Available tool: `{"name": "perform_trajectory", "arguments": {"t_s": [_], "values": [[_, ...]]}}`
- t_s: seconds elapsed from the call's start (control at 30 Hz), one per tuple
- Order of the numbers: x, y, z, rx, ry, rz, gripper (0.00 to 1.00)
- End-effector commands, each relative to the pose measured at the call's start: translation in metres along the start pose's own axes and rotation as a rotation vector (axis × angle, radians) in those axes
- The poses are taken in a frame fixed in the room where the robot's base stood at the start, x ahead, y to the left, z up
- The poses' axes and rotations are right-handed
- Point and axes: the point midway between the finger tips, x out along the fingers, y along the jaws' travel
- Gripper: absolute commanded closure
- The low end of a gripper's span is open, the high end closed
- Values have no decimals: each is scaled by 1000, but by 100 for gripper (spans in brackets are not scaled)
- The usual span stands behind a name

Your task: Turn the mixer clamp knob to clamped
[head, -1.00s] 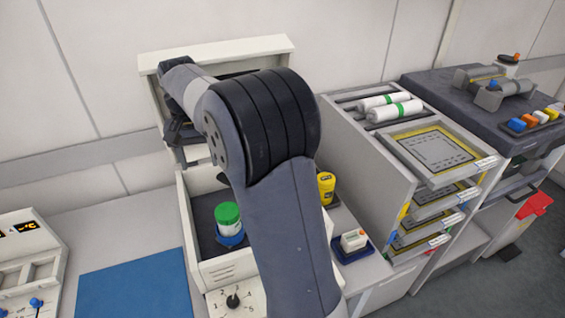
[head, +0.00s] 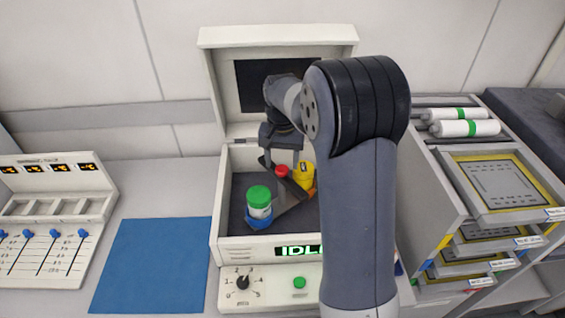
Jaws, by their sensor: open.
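The mixer (head: 228,246) is a pale box with its lid (head: 217,92) raised and a dark interior. A small red knob (head: 281,171), which looks like the clamp knob, sits inside on a dark bar; its setting cannot be read. A green-lidded white jar (head: 259,202) stands left of it in a blue holder. A yellow part (head: 303,174) is on its right, partly hidden by my arm. My gripper (head: 281,148) is open and points down just above the red knob, seemingly apart from it.
The mixer front has an IDLE display, a black numbered dial (head: 243,283) and a green button (head: 299,283). A blue mat (head: 152,265) lies left, beside a slider console (head: 50,235). A trolley (head: 435,187) with trays and white rolls stands right. The raised lid is behind my gripper.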

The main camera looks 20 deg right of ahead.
Motion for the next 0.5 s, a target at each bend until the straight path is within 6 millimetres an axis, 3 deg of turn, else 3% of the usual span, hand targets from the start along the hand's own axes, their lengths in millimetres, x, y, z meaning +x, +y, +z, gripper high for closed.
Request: {"name": "perform_trajectory", "arguments": {"t_s": [0.2, 0.5], "values": [[17, 0, 0, 0, 0, 0, 44], [19, 0, 0, 0, 1, 0, 46]]}}
